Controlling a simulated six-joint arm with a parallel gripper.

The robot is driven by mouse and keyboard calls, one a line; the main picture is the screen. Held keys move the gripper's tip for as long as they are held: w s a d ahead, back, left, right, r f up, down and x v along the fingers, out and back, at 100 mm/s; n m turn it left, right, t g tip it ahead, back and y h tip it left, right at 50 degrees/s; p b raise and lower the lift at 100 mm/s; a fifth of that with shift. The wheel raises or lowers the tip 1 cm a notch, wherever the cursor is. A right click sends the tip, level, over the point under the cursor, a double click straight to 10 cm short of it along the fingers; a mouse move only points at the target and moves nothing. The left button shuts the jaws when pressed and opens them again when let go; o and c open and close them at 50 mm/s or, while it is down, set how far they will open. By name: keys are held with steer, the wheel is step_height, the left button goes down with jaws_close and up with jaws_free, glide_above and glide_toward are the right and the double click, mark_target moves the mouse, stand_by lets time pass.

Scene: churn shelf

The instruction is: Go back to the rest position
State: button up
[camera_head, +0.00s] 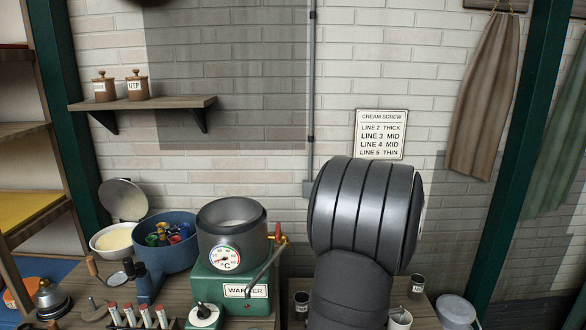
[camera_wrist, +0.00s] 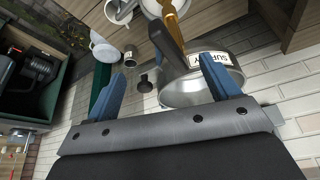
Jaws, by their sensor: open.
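My gripper (camera_wrist: 162,68) shows in the wrist view with its two blue fingers wide apart. Nothing is held between them. Beyond the fingers is a round metal vessel (camera_wrist: 190,92) with a partly readable label, apart from the fingers as far as I can tell. In the head view my dark grey arm rises at the front right of centre, and the gripper itself is not seen there.
A green warmer (camera_head: 232,290) with a gauge stands left of my arm, beside a blue tub (camera_head: 168,258) of coloured items. A small dark can (camera_head: 417,287) and a grey round container (camera_head: 456,310) stand at right. A wall shelf (camera_head: 140,103) holds two jars.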

steer(key=shift+w+d+n+y, duration=0.1)
steer(key=shift+w+n+y, duration=0.15)
steer(key=shift+n, duration=0.65)
steer(key=o, duration=0.4)
steer(key=shift+s+r, duration=0.1)
steer(key=shift+r, duration=0.05)
steer(key=shift+c, duration=0.2)
steer(key=shift+o, duration=0.3)
steer(key=s+a+r, duration=0.1)
steer(key=s+r, duration=0.3)
steer(key=r, duration=0.4)
steer(key=s+a+r+n, duration=0.1)
steer(key=s+r, duration=0.4)
steer(key=r, duration=0.3)
steer(key=shift+a+r+n+y, duration=0.2)
steer(key=shift+r+n+y, duration=0.05)
steer(key=shift+n+y, duration=0.1)
steer(key=x, duration=0.9)
steer(key=shift+w+f, duration=0.2)
steer(key=shift+r, duration=0.1)
